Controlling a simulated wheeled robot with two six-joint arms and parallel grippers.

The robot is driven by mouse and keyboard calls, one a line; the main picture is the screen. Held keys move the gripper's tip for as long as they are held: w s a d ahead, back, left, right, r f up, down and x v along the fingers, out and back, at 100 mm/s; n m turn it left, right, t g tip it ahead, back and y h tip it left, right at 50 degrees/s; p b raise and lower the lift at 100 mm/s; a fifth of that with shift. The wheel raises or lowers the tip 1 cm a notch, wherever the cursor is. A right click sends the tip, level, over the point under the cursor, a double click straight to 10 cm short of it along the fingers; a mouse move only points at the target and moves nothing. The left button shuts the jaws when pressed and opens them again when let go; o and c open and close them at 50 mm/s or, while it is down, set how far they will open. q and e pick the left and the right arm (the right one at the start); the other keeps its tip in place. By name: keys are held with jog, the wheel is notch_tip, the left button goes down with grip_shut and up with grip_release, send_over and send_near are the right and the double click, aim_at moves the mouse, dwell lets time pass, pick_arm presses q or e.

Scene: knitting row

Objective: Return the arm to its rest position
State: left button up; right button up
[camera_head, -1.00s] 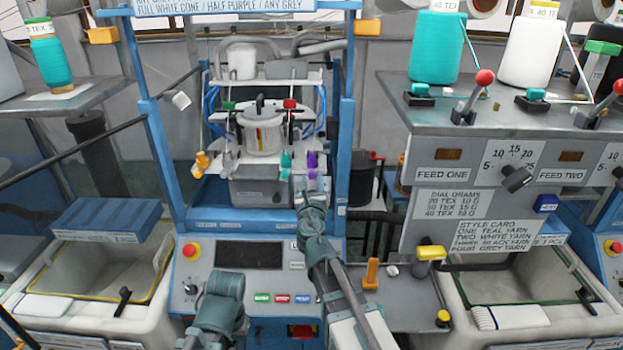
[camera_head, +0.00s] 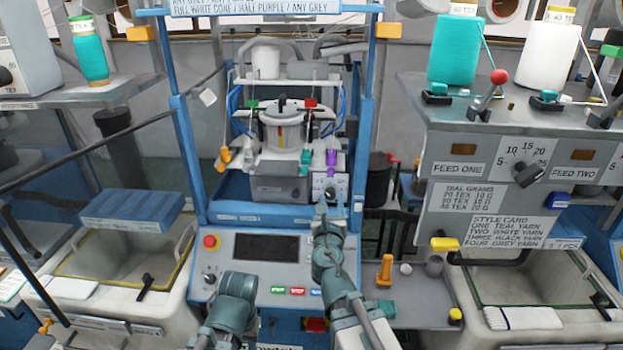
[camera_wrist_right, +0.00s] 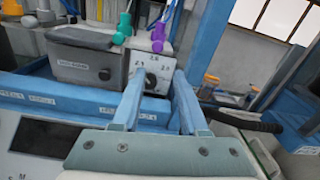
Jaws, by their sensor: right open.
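My right gripper (camera_head: 331,203) reaches up from the bottom, in front of the knitting machine. It is open and empty, its fingertips just below and in front of a small dial box (camera_head: 338,186). In the right wrist view my two blue-grey fingers (camera_wrist_right: 158,88) are apart with nothing between them, and the dial (camera_wrist_right: 151,79) shows behind the gap. Whether they touch the box I cannot tell. My left arm (camera_head: 238,287) shows at the lower middle left; its gripper fingers are not visible.
A grey box (camera_head: 279,188) and teal and purple yarn guides sit beside the dial. A control panel (camera_head: 220,270) with a dark screen lies below. To the right stand an orange peg (camera_head: 385,270) and the feed console (camera_head: 480,150). White bins flank the machine.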

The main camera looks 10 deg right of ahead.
jog(key=s+a+f+m+g+b, duration=0.1)
jog(key=s+f+m+g, duration=0.4)
jog(key=f+m, duration=0.45)
jog(key=s+a+f+m+g+b, duration=0.2)
jog(key=s+f+m+g, duration=0.2)
jog(key=f+m, duration=0.55)
jog(key=s+a+f+m+g+y, duration=0.2)
jog(key=s+a+f+m+g, duration=0.1)
jog(key=s+a+m+g, duration=0.1)
jog(key=s+a+f+m+g+y, duration=0.2)
jog(key=s+a+f+m+g, duration=0.1)
jog(key=s+a+m, duration=0.4)
jog(key=s+a+g+b, duration=0.1)
jog(key=s, duration=0.2)
jog(key=shift+s+f, duration=0.35)
